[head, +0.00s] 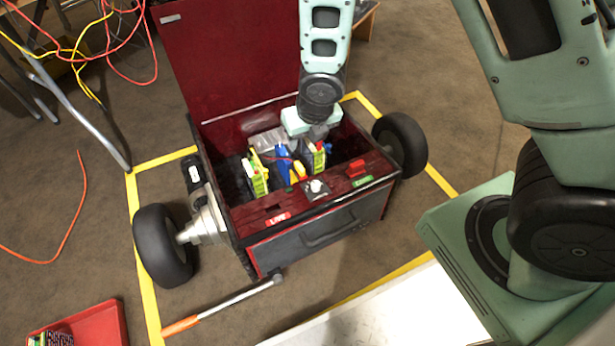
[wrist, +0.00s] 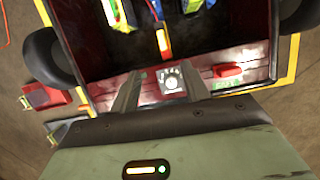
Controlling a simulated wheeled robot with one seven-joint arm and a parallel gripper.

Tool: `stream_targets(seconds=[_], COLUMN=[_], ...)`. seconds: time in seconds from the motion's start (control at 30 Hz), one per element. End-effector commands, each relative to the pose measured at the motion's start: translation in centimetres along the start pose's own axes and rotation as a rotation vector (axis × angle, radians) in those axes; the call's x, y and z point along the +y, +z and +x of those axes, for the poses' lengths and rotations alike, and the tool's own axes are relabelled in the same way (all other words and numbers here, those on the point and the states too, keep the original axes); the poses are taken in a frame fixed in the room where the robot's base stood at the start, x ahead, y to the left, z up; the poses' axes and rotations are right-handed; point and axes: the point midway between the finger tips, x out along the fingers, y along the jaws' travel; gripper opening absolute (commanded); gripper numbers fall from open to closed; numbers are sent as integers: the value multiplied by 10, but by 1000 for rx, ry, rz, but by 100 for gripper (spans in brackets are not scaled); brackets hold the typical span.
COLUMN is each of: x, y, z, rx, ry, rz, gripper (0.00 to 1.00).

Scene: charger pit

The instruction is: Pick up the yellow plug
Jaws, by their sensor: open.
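The yellow plug (head: 299,170) lies inside the dark red wheeled box (head: 230,222), between the battery-like packs with yellow-green labels. In the wrist view the yellow plug (wrist: 162,40) has an orange-red part and appears just beyond my fingertips, roughly in line with the gap between them. My gripper (wrist: 160,80) is open and empty, with its two fingers apart. In the head view my gripper (head: 317,133) is over the back of the box's open top, and its fingers are mostly hidden.
A left pack (head: 257,172) and a right pack (head: 314,157) stand close to the plug, with a blue part (head: 283,165) between. The front panel carries a round knob (head: 316,186) and a red switch (head: 357,167). The raised lid (head: 235,60) stands behind the box.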

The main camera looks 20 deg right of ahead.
Motion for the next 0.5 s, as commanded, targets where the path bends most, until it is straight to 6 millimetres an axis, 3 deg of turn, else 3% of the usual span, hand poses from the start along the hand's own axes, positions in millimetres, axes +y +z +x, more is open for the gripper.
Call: stream_targets(seconds=[0.17,0.5], x=[-2,-2], y=[-2,-3], z=[22,93], rx=[-1,0], ry=[0,0], rz=[-52,-47], gripper=[46,46])
